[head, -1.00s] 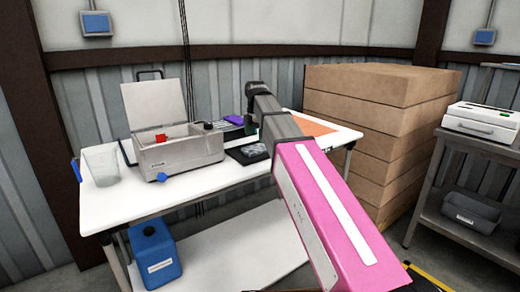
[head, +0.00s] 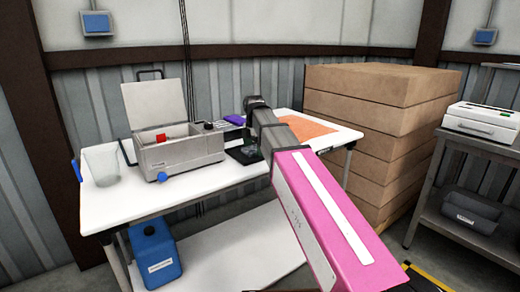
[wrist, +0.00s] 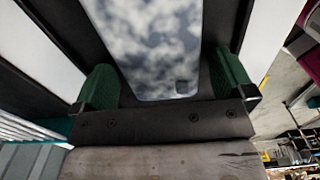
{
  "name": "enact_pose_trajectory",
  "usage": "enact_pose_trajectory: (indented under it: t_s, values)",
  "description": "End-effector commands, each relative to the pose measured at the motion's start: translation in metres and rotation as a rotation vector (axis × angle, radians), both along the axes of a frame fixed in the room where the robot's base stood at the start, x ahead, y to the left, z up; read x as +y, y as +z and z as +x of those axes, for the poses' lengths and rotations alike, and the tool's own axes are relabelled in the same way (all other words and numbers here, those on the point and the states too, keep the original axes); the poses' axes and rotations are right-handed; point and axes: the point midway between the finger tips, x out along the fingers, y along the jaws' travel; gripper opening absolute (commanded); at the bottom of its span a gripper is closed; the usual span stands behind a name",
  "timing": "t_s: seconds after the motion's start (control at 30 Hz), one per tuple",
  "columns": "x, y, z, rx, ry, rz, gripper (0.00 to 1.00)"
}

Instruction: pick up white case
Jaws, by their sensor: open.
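A flat white case (wrist: 155,45) with a mottled blue-grey pattern and rounded corners fills the middle of the wrist view, over a dark surface. My gripper (wrist: 166,82) is open, with one green-padded finger on each side of the case. Small gaps show between the fingers and the case edges; the right finger is closer. In the head view my gripper (head: 251,143) is at the black pad on the white table (head: 130,207), and my arm hides much of it. The case is hard to make out there.
A grey open-lidded box (head: 180,155) and a clear cup (head: 102,165) stand left on the table. A purple item (head: 234,120) lies behind my gripper. An orange sheet (head: 308,127) lies to the right. Stacked cartons (head: 375,90) stand beyond the table's right end.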

Motion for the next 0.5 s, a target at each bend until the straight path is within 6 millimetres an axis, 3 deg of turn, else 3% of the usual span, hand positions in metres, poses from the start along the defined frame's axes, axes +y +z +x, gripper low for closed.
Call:
enact_pose_trajectory:
  t_s: [0.23,0.37,0.5]
  values:
    - [-0.0001,-0.0028,-0.0001,0.0,0.0,0.0,1.0]
    - [0.0001,-0.0025,0.0001,0.0,0.0,0.0,0.58]
    - [0.0001,-0.0025,0.0001,0.0,0.0,0.0,0.55]
